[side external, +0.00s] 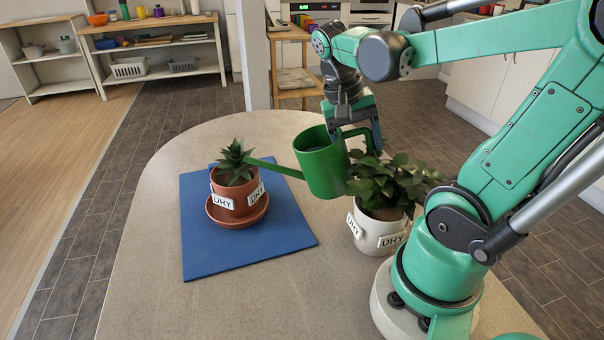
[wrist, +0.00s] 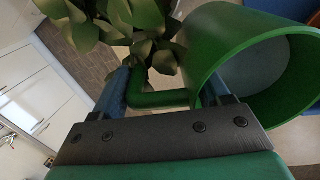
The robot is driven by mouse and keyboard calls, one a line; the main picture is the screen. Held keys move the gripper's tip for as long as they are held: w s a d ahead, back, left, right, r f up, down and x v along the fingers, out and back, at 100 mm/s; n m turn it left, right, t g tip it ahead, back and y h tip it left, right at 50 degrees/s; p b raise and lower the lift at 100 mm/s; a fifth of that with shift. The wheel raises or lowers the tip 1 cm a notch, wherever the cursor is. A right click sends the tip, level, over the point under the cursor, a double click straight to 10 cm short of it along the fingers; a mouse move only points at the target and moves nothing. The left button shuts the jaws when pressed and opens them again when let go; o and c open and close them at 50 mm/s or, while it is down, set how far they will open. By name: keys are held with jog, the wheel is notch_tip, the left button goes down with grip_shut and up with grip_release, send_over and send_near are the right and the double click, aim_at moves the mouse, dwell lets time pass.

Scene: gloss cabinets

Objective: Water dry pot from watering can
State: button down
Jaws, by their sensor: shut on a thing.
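My gripper (side external: 362,132) is shut on the handle of the green watering can (side external: 323,168) and holds it above the table. In the wrist view my gripper (wrist: 163,100) has the green handle between its fingers, with the can (wrist: 205,55) at the right. The can tilts left, and its spout ends beside the spiky plant (side external: 235,160). That plant is in a terracotta pot (side external: 226,204) labelled DRY, on a terracotta saucer (side external: 240,222). A white pot (side external: 372,238), also labelled DRY, holds a leafy plant (side external: 388,184) below and right of the can. I see no water stream.
The terracotta pot and saucer stand on a blue mat (side external: 205,262) on the rounded beige table (side external: 150,215). The leafy plant is close to my gripper and arm. The table front left is clear. Shelves (side external: 160,52) stand far behind.

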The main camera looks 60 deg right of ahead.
aim_at(355, 164)
jog(key=shift+r, duration=0.2)
jog(key=shift+w+r+g, duration=0.1)
jog(key=shift+r+g, duration=0.2)
jog(key=shift+r, duration=0.1)
dwell(0.5)
jog(key=shift+f+t+y, duration=0.45)
jog(key=shift+f+t, duration=0.5)
jog(key=shift+f, duration=0.85)
jog(key=shift+f+t+y, duration=0.45)
jog(key=shift+f+t, duration=0.5)
jog(key=shift+f, duration=0.85)
jog(key=shift+r, duration=2.55)
